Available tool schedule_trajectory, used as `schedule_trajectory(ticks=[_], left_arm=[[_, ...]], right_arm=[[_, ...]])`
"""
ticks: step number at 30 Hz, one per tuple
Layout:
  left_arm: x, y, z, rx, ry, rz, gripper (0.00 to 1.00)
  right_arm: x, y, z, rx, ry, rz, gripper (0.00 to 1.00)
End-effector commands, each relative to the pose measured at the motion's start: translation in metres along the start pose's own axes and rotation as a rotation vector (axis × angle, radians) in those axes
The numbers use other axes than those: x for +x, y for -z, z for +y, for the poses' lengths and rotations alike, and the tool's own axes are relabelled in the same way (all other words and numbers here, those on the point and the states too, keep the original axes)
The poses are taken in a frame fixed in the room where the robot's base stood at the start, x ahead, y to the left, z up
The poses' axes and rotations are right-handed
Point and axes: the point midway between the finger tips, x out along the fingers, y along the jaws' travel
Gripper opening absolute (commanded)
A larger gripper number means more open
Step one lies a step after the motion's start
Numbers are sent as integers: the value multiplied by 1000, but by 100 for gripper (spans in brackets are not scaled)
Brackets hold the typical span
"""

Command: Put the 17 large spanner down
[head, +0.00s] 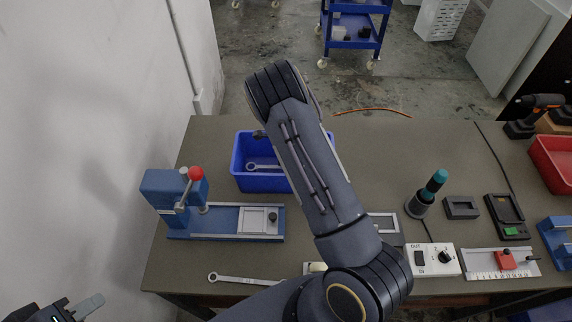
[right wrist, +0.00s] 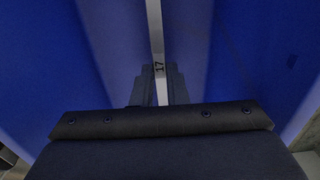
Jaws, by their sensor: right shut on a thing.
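The 17 large spanner (right wrist: 155,30) is a pale metal bar marked 17 in the right wrist view. My right gripper (right wrist: 160,72) is shut on it, with blue walls on both sides. In the head view my right arm reaches over the blue bin (head: 262,184) and hides the right gripper. A spanner (head: 264,167) with a ring end shows inside that bin; I cannot tell whether it is the held one. My left gripper (head: 78,309) is at the bottom left corner, off the table, partly cut off; its jaw gap is unclear.
Another spanner (head: 245,280) lies at the table's front edge. A blue press with a red knob (head: 196,173) stands left of my arm. A white control box (head: 432,260), a teal-topped tool (head: 428,194) and a red bin (head: 555,160) are to the right. The table's back middle is mostly clear.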

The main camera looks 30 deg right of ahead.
Motion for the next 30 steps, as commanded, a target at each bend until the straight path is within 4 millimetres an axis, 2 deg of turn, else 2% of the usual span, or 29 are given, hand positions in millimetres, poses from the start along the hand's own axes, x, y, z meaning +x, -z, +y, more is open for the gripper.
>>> schedule_trajectory(ticks=[4, 16, 17, 21, 30], left_arm=[[-3, 2, 2, 0, 0, 0, 33], [1, 0, 0, 0, 0, 0, 33], [0, 0, 0, 0, 0, 0, 33], [-1, 0, 0, 0, 0, 0, 33], [-2, 1, 1, 0, 0, 0, 33]], right_arm=[[17, 0, 0, 0, -1, 0, 0], [24, 0, 0, 0, 0, -1, 0], [23, 0, 0, 0, 0, -1, 16], [22, 0, 0, 0, 0, -1, 34], [20, 0, 0, 0, 0, -1, 35]])
